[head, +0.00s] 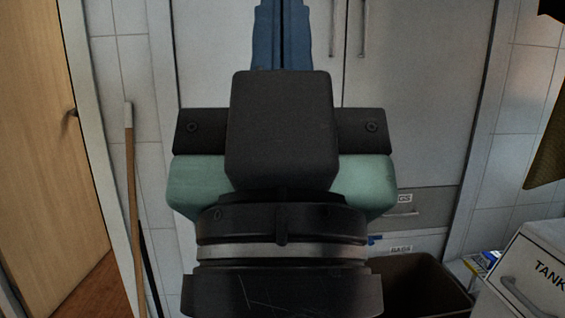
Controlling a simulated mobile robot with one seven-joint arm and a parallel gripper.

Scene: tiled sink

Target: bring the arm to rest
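My gripper (282,30) fills the middle of the head view, seen from behind. Its blue fingers point up to the top edge of the picture, side by side with only a thin dark line between them, so it looks shut. I see nothing held between the fingers, though the tips reach the picture's edge. The dark camera-like block and the green gripper body sit below the fingers. The arm's black wrist with a silver ring is at the bottom of the picture and hides what lies behind it.
White cabinet doors (405,90) stand behind the gripper, with grey drawers (430,203) at lower right. A dark bin (425,285) is at bottom right, beside a white box (530,265) marked "TANK". A wooden-handled pole (131,190) leans at left near a wooden door (45,120).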

